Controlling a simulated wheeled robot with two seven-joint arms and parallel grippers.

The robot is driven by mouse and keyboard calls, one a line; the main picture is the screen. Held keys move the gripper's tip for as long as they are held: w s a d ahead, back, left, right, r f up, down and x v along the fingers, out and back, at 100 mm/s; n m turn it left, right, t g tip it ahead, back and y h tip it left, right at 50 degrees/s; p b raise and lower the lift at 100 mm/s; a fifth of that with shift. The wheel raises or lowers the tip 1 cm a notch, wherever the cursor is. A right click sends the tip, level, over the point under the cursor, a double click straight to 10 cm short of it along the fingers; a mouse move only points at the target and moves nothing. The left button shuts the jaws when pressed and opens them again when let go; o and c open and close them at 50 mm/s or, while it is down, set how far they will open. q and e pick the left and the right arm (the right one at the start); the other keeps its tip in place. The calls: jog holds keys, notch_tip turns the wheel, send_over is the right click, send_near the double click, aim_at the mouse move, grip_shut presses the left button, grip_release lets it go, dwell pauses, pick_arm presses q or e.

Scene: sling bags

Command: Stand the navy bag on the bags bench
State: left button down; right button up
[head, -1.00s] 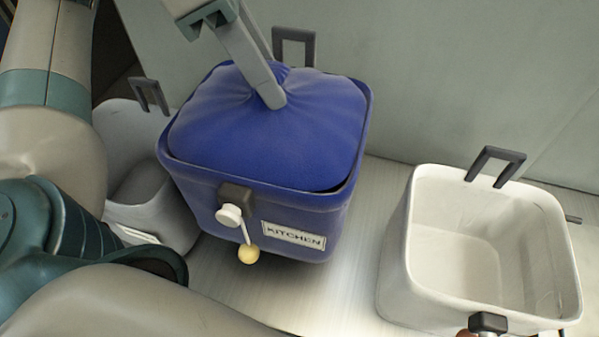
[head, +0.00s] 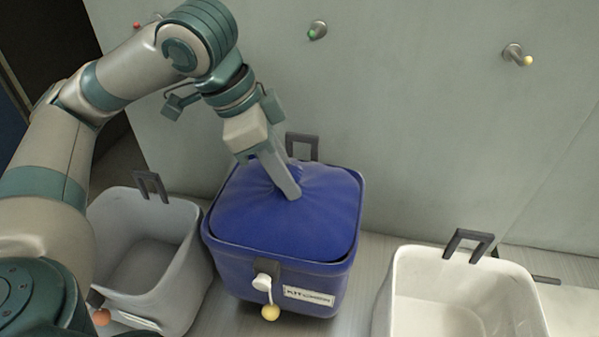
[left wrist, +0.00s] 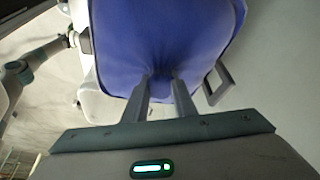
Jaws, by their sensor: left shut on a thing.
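The navy bag (head: 270,220) is box-shaped, with a puffy blue cloth top, a dark handle at the back and a "KITCHEN" label on its front. It is upright. My left gripper (head: 291,187) reaches down from above and is shut on the gathered middle of the cloth top. The left wrist view shows its fingers (left wrist: 160,82) pinching the blue cloth (left wrist: 150,40). The pale bench top (head: 366,262) lies below the bag. I cannot tell whether the bag's hidden underside touches it. My right gripper is not in view.
A grey open bin (head: 135,268) stands close to the bag's left. A white open bin (head: 445,290) stands to its right, with a gap between. The wall (head: 420,130) behind has a green-tipped peg (head: 317,30) and a yellow-tipped peg (head: 517,55).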

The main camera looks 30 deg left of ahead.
aim_at(300, 169)
pick_arm(q)
jog(key=w+f, duration=0.2)
jog(key=w, duration=0.2)
jog(key=shift+w+f, duration=0.3)
jog(key=shift+f, duration=0.1)
jog(key=shift+f+p, duration=0.35)
jog(key=shift+f, duration=1.75)
jog(key=c, duration=1.5)
grip_release()
jog(key=shift+o, duration=0.2)
